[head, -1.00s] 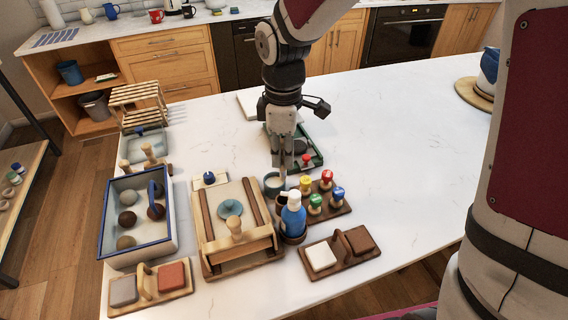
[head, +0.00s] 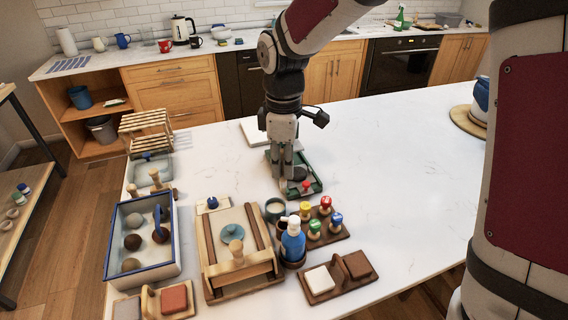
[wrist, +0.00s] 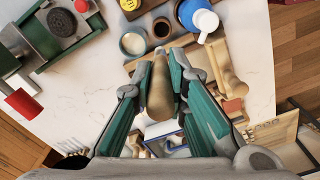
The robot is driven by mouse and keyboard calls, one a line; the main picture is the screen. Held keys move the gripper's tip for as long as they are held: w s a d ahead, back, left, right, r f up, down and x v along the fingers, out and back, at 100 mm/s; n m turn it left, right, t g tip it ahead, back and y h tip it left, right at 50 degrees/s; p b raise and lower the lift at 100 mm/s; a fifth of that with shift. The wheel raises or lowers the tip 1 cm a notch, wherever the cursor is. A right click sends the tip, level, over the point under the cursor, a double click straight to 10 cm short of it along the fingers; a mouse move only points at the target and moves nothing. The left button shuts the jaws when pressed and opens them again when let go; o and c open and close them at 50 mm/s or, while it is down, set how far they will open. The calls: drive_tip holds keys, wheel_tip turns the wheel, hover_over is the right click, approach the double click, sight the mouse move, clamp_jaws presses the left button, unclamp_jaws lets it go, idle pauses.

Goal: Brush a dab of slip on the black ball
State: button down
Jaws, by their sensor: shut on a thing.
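My gripper (wrist: 160,72) is shut on a wooden brush handle (wrist: 160,97), whose thick end points toward the wrist camera. In the head view my gripper (head: 282,174) is over the left part of the green tray, behind the slip cup. The bristle end cannot be made out. The slip cup (head: 274,210) holds pale stuff and also shows in the wrist view (wrist: 133,43). The darkest ball (head: 160,236), seemingly the black one, sits at the right in the blue-rimmed box (head: 172,262). Brown and grey balls lie left of it.
The green tray (head: 318,187) holds a dark round disc. A blue bottle (head: 292,243) and a rack of colour-topped stampers (head: 330,236) stand right of the cup. A wooden frame (head: 208,265) lies between box and bottle.

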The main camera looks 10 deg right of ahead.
drive_tip(key=w+f, duration=0.3)
drive_tip(key=f, duration=0.4)
drive_tip(key=w+a+f+b, duration=0.1)
drive_tip(key=w+f, duration=0.2)
drive_tip(key=f, duration=0.5)
drive_tip(key=shift+w+a+b, duration=0.15)
drive_tip(key=shift+w+b, duration=0.15)
idle(0.4)
wheel_tip(320, 180, up, 7)
drive_tip(key=p, duration=0.1)
idle(0.5)
